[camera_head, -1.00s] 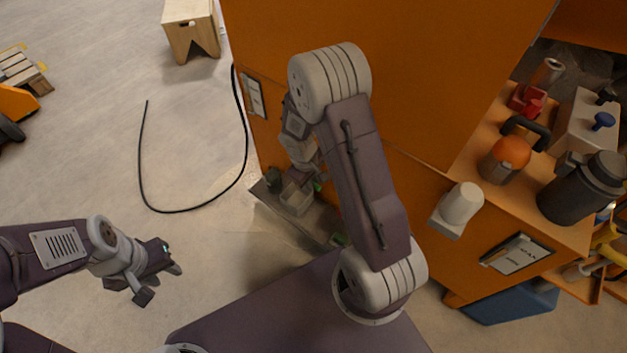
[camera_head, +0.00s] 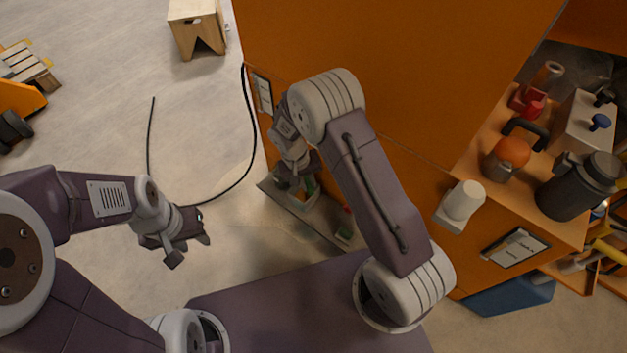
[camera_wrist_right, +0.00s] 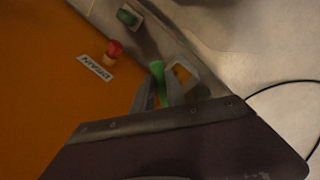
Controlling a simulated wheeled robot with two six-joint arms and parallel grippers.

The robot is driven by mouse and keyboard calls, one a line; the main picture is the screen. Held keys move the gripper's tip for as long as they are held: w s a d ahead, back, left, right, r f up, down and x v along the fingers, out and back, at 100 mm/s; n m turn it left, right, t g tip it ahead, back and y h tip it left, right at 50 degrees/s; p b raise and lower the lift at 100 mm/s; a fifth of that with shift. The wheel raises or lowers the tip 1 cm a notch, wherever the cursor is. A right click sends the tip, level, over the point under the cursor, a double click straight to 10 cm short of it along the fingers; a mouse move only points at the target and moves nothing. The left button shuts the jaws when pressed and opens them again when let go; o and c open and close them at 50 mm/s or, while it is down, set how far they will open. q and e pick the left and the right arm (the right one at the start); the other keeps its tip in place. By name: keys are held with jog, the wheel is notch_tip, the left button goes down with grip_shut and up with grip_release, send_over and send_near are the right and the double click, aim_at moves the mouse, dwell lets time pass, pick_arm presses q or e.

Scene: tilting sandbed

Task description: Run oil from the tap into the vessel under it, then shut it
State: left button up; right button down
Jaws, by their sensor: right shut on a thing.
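My right gripper (camera_wrist_right: 156,92) is shut on a green handle (camera_wrist_right: 157,70) low at the orange cabinet's side. The handle shows as a small green patch in the head view (camera_head: 310,187). Beside it in the right wrist view is a light-rimmed square vessel (camera_wrist_right: 186,68) with some orange-yellow inside; whether that is oil I cannot tell. My arm partly covers the vessel in the head view. The tap's spout is hidden, and no stream can be made out. My left gripper (camera_head: 191,251) is open and empty over the floor at left.
A red knob (camera_wrist_right: 114,48) sits by a DRAIN label (camera_wrist_right: 96,67) on the cabinet (camera_head: 400,80). A small green block (camera_wrist_right: 128,15) lies on the grey tray along the cabinet foot. A black cable (camera_head: 250,140) curves over the floor. A shelf with a flask (camera_head: 580,185) stands right.

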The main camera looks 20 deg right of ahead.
jog(key=shift+a+m, duration=0.2)
jog(key=shift+m, duration=0.2)
jog(key=c, duration=1.3)
grip_release()
jog(key=shift+c, duration=0.2)
notch_tip(320, 180, up, 9)
jog(key=a+p, duration=0.1)
jog(key=p, duration=0.4)
jog(key=shift+a, duration=0.4)
jog(key=shift+w, duration=0.15)
